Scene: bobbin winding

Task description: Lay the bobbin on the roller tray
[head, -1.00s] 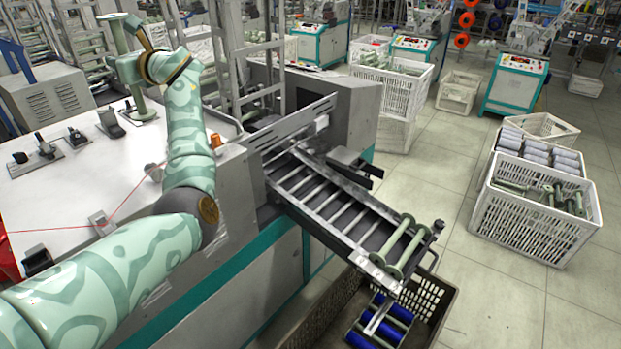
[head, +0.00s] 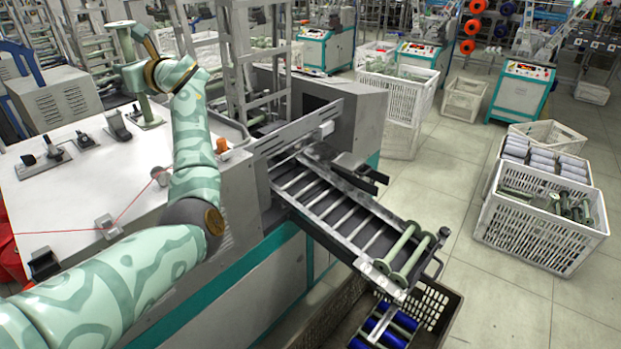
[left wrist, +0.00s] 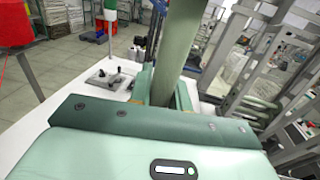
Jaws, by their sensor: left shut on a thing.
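A green bobbin (head: 126,42) with a round flange at its upper end stands roughly upright over the far part of the white machine top. My left gripper (head: 131,75) is shut around its shaft. In the left wrist view the shaft (left wrist: 182,45) rises between the fingers (left wrist: 165,95). The bobbin's lower end is partly hidden; I cannot tell whether it touches the machine top. The roller tray (head: 345,222) slopes down to the right from the machine. Two green bobbins (head: 400,247) lie side by side at its low end; its upper rollers are bare. My right gripper is not in view.
The white machine top (head: 75,185) carries knobs, small brackets and a red thread. A metal frame (head: 240,60) stands right of the gripper. A dark crate (head: 440,300) with blue bobbins is below the tray. A white crate (head: 540,235) stands on the floor at right.

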